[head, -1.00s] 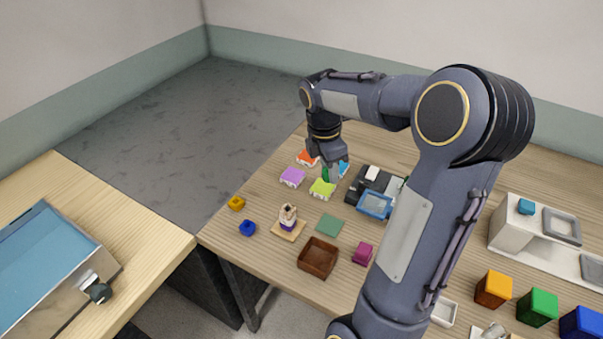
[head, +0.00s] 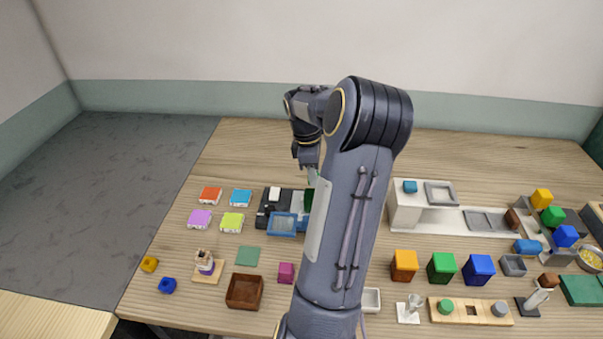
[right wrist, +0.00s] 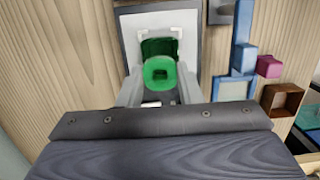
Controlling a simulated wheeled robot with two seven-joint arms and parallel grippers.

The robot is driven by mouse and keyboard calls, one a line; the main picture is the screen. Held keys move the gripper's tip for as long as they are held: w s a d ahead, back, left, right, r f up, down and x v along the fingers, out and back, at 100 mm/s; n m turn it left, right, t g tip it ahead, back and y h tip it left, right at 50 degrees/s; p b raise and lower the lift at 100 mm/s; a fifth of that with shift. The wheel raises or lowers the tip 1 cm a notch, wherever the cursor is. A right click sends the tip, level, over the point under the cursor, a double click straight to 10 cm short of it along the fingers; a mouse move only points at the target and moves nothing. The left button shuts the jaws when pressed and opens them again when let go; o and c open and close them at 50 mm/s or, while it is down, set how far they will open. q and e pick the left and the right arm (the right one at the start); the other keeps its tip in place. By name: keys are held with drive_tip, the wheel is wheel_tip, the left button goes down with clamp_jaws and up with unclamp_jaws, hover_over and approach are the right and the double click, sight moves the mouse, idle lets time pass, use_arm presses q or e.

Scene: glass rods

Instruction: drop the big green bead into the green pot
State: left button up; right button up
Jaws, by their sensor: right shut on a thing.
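My right gripper (head: 311,170) is shut on the big green bead (right wrist: 160,73), a bright green piece with a dark square hole. In the head view the bead (head: 312,178) shows as a small green spot under the fingers. A dark green open box, which looks like the green pot (right wrist: 158,46), stands on a pale square base just beyond the bead in the right wrist view. The bead hides part of it. In the head view the green pot (head: 309,198) is partly hidden by my right arm. I cannot tell the height gap. My left gripper is out of view.
A blue tray (head: 282,224) adjoins the pot's base. Coloured pads, including an orange one (head: 210,194), lie to the left. A brown box (head: 244,291) and a magenta block (head: 286,272) lie nearer. Orange, green and blue cubes stand to the right. The table's back is clear.

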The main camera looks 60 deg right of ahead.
drive_tip(key=shift+f+b, duration=1.9)
drive_tip(key=shift+f, duration=0.75)
drive_tip(key=o, duration=1)
drive_tip(key=shift+o, duration=0.2)
drive_tip(key=shift+r, duration=0.1)
drive_tip(key=r, duration=0.5)
drive_tip(key=w+r, duration=0.1)
drive_tip(key=r, duration=0.1)
drive_tip(key=shift+a+r, duration=0.25)
drive_tip(key=shift+r, duration=0.05)
drive_tip(key=shift+w, duration=0.1)
